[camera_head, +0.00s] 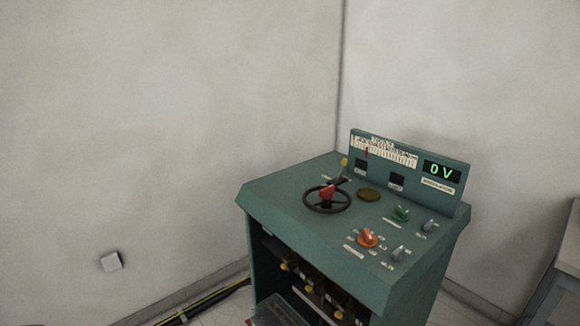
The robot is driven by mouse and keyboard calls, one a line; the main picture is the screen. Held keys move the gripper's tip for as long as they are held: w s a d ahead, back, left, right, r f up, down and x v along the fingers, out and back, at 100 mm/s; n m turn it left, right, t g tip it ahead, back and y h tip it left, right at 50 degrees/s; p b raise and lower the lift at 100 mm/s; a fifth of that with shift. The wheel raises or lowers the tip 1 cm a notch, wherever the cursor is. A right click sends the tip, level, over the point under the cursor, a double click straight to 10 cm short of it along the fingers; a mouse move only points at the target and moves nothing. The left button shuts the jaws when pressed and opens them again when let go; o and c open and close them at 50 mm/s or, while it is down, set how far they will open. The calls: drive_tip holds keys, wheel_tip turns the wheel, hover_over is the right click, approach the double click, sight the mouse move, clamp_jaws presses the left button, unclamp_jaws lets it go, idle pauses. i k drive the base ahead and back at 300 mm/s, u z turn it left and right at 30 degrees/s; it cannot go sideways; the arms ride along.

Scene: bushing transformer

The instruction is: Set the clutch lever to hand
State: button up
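A green control cabinet (340,237) stands in the corner of the room, right of centre. On the left of its sloping top is a black handwheel (309,204) with a red part (328,191) at its middle. Just behind the wheel, a small lever with a yellow tip (344,162) stands up; it looks like the clutch lever. The labels by it are too small to read, so I cannot tell which position it is set to. My gripper is not in view.
The cabinet's upright panel has a scale (385,151) and a green display (441,171) reading 0 V. An orange knob (368,238), a green knob (402,213) and grey knobs (398,253) sit on the top. A grey table (562,275) stands at the right edge.

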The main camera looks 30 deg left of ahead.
sight(343, 161)
drive_tip(key=z, duration=0.8)
drive_tip(key=k, duration=0.1)
drive_tip(key=u, duration=2)
drive_tip(key=i, duration=0.8)
drive_tip(key=z, duration=0.25)
drive_tip(key=k, duration=0.7)
drive_tip(key=u, duration=0.85)
drive_tip(key=i, duration=1.3)
drive_tip(key=z, duration=0.35)
